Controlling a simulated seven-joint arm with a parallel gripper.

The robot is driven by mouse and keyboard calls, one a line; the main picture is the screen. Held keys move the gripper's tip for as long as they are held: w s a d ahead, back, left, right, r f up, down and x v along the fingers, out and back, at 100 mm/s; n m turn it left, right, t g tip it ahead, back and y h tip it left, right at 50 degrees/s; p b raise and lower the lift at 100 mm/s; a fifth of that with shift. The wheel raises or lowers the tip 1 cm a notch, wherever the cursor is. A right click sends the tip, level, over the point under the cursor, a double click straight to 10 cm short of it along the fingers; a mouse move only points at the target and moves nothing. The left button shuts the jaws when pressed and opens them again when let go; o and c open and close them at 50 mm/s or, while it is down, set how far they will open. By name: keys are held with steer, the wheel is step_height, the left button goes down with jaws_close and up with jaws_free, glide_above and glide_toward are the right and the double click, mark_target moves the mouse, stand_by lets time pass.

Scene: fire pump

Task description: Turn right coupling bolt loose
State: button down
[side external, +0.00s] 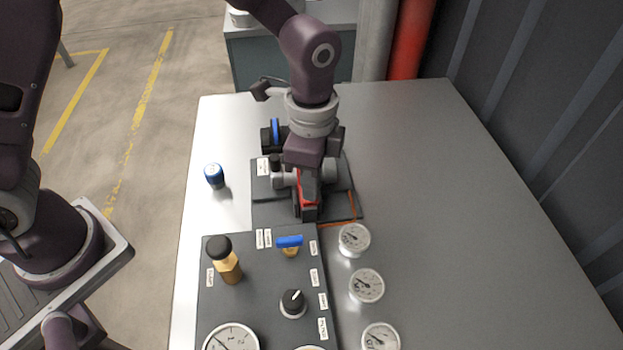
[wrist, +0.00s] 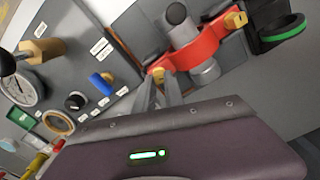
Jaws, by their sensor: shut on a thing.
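A red coupling (wrist: 195,50) clamps around a grey pipe fitting in the wrist view, and part of it (side external: 307,184) shows under my wrist in the side view. One yellow bolt (wrist: 160,74) sits at the coupling's near end. A second yellow bolt (wrist: 236,19) sits at its far end, clear of my gripper. My gripper (wrist: 164,88) points at the near bolt, its fingers shut on it; the fingertips partly hide the grip. In the side view my gripper hides both bolts.
A dark control panel (side external: 258,300) with a blue valve handle (side external: 289,241), black knob (side external: 293,302) and brass fitting (side external: 225,262) lies close to the coupling. Several white gauges (side external: 354,239) stand to its right. A blue-capped piece (side external: 214,175) stands left. The table's right side (side external: 440,170) is clear.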

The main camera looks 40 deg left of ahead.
steer(key=n, duration=0.6)
steer(key=shift+w+a, duration=0.1)
steer(key=n, duration=0.6)
steer(key=shift+a+n, duration=0.1)
steer(key=shift+n, duration=0.3)
steer(key=n, duration=1)
steer(key=shift+a, duration=0.15)
steer(key=c, duration=1.4)
jaws_free()
steer(key=shift+c, duration=0.2)
